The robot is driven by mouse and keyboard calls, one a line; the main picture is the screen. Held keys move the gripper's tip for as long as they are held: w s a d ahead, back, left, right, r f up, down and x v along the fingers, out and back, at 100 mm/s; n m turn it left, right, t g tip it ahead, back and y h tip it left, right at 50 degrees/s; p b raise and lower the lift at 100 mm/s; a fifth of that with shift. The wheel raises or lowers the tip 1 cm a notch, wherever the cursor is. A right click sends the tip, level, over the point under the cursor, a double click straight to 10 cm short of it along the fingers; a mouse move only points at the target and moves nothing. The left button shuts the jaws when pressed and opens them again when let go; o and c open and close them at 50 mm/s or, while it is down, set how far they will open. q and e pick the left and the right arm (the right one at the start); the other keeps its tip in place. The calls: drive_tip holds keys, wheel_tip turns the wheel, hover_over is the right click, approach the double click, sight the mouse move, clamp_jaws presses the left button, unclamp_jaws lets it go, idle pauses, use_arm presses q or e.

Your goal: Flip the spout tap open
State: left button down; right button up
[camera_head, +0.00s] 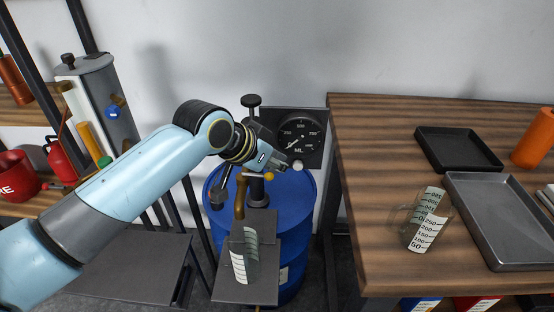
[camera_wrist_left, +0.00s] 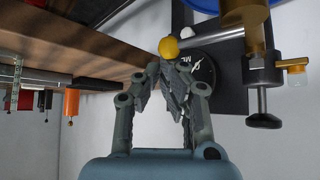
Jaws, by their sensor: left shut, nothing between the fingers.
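The spout tap's lever is a pale rod with a yellow ball knob (camera_head: 269,176), reaching right from the top of the brass spout (camera_head: 240,195). The yellow knob also shows in the left wrist view (camera_wrist_left: 168,47), just past the fingertips. My left gripper (camera_head: 290,163) is shut and empty, close above and right of the knob. In the wrist view its fingertips (camera_wrist_left: 168,75) are together; I cannot tell whether they touch the knob. A clear measuring jug (camera_head: 243,258) stands under the spout. My right gripper is not in view.
A blue drum (camera_head: 292,235) stands behind the spout. A black plunger knob (camera_head: 251,100) and a dial gauge (camera_head: 300,135) are close to the arm. The wooden table (camera_head: 375,200) on the right holds another jug (camera_head: 425,222) and trays (camera_head: 500,225).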

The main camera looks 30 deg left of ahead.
use_arm(q)
drive_tip(key=s+m+g+h+b, duration=0.6)
drive_tip(key=s+m+g+h, duration=0.1)
drive_tip(key=m, duration=0.6)
drive_tip(key=shift+s+m, duration=0.4)
drive_tip(key=shift+s, duration=0.35)
drive_tip(key=shift+w+a, duration=0.15)
drive_tip(key=shift+w+a+b, duration=0.45)
drive_tip(key=shift+w+b, duration=0.05)
